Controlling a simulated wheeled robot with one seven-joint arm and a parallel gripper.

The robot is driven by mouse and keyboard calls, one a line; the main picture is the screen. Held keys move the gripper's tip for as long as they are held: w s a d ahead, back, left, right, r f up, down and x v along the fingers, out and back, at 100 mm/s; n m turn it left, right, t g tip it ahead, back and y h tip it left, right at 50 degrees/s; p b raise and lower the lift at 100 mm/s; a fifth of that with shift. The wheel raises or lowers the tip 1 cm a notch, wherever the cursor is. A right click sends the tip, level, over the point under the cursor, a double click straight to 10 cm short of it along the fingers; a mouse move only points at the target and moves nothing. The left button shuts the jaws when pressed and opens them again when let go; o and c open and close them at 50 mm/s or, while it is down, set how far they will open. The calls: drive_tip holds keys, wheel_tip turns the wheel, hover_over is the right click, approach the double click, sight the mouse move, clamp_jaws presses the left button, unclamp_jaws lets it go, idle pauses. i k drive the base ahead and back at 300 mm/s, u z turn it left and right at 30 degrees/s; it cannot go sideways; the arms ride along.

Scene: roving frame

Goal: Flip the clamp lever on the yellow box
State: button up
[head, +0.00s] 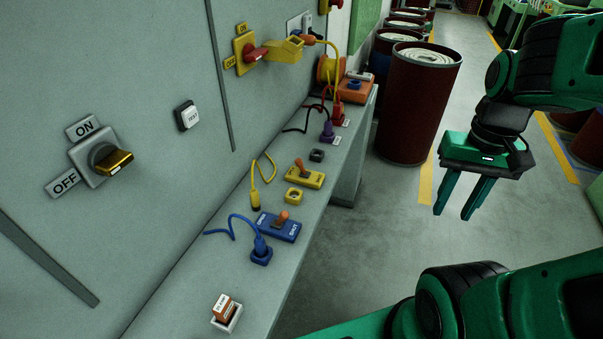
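A yellow box (315,182) sits on the grey ledge. An orange clamp lever (300,166) stands up from its top and leans a little to the left. Dark lettering on the box is too small to read. My gripper (453,214) hangs in the air to the right of the ledge, well apart from the box. Its two green fingers point down, spread apart, with nothing between them.
A similar blue box (273,232) with an orange lever stands nearer on the ledge (262,290). Yellow and blue sockets, cables and a white-framed switch (227,313) share the ledge. Wall switches (95,160) are at left. Dark red drums (412,115) stand beyond. The floor between is clear.

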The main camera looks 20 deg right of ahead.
sight(299, 161)
drive_tip(key=k, duration=1.2)
drive_tip(key=z, duration=0.5)
drive_tip(key=i, duration=1.5)
